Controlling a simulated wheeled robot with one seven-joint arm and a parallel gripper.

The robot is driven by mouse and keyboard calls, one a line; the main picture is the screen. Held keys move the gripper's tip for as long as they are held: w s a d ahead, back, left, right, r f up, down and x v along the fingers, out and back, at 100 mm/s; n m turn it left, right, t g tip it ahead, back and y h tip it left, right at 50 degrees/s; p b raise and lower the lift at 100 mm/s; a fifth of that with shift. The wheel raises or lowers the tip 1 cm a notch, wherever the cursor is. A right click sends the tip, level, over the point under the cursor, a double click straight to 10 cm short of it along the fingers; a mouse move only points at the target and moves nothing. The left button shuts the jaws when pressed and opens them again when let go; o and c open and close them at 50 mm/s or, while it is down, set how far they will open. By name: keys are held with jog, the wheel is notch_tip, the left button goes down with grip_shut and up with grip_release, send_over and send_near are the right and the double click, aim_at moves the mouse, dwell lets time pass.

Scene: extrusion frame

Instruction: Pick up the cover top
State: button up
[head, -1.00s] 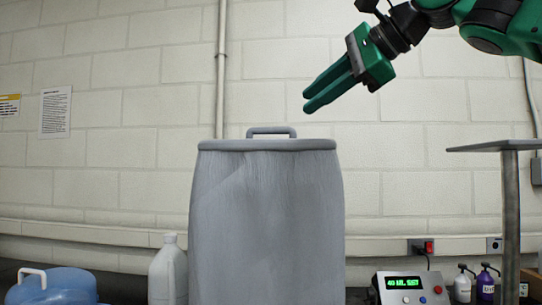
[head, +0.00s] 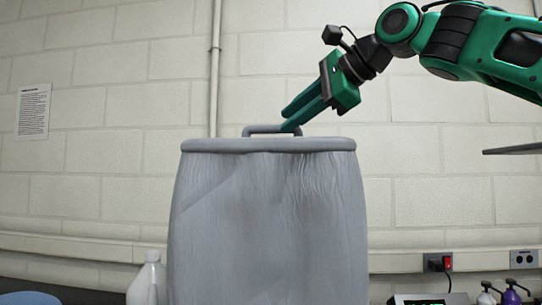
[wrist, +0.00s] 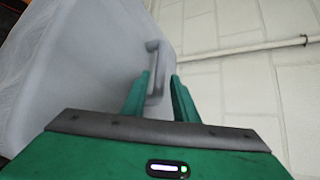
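The cover top (head: 215,145) is a grey lid with a raised bar handle (head: 262,129), seated on a tall grey bin (head: 265,225) in the middle of the head view. My gripper (head: 287,118) reaches down from the upper right, its green fingertips at the right end of the handle. In the wrist view my gripper (wrist: 162,88) is open, and the grey handle (wrist: 154,62) stands between its two fingers. A gap shows between the handle and the right finger. I cannot tell whether the left finger touches the handle.
A white jug (head: 149,281) stands left of the bin. A control box (head: 430,299) and dark pump bottles (head: 513,293) are at the lower right. A raised grey plate (head: 513,149) juts in at the right. The block wall (head: 110,110) is behind.

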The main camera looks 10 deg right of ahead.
aim_at(276, 126)
jog(key=shift+x, duration=2.7)
jog(key=shift+a+r, duration=0.15)
jog(key=shift+r, duration=0.05)
jog(key=shift+c, duration=0.2)
grip_shut()
